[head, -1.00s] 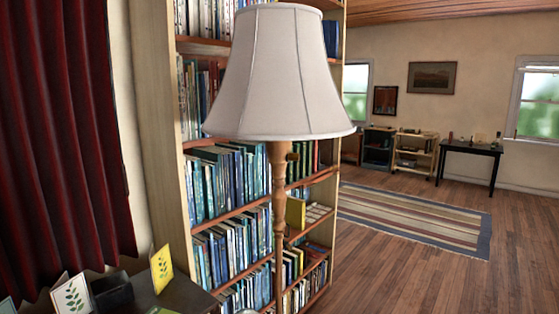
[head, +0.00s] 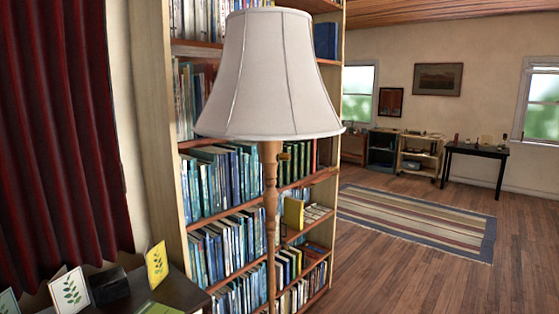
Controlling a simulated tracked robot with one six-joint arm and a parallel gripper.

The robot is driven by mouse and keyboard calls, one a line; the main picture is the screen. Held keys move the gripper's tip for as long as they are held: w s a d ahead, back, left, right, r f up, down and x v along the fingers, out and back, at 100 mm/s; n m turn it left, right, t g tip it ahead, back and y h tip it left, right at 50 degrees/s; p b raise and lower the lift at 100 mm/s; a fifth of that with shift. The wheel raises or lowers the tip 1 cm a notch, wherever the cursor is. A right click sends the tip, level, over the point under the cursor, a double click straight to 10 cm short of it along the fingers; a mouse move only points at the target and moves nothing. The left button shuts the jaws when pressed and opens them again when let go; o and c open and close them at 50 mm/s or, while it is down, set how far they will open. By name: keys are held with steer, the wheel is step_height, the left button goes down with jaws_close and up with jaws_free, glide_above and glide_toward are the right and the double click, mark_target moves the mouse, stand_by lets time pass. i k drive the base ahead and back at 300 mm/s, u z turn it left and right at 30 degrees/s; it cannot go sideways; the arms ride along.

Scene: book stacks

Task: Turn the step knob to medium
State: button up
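A floor lamp with a pale fabric shade (head: 270,80) and a turned wooden pole (head: 270,220) stands close in front of me, left of centre. A small brass-coloured piece (head: 284,156) sticks out to the right of the pole just below the shade. It looks like the step knob, but it is too small for me to read any marking or setting. My gripper is not in view, and nothing touches the lamp.
A tall bookcase (head: 150,120) full of books stands behind the lamp. A dark table (head: 185,290) with cards is at lower left, by a red curtain (head: 60,130). Open wooden floor and a striped rug (head: 420,222) lie to the right.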

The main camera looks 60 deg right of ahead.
mark_target(282, 156)
steer(key=u, duration=0.1)
steer(key=k, duration=1.5)
steer(key=z, duration=1.15)
steer(key=i, duration=1.35)
steer(key=z, duration=0.05)
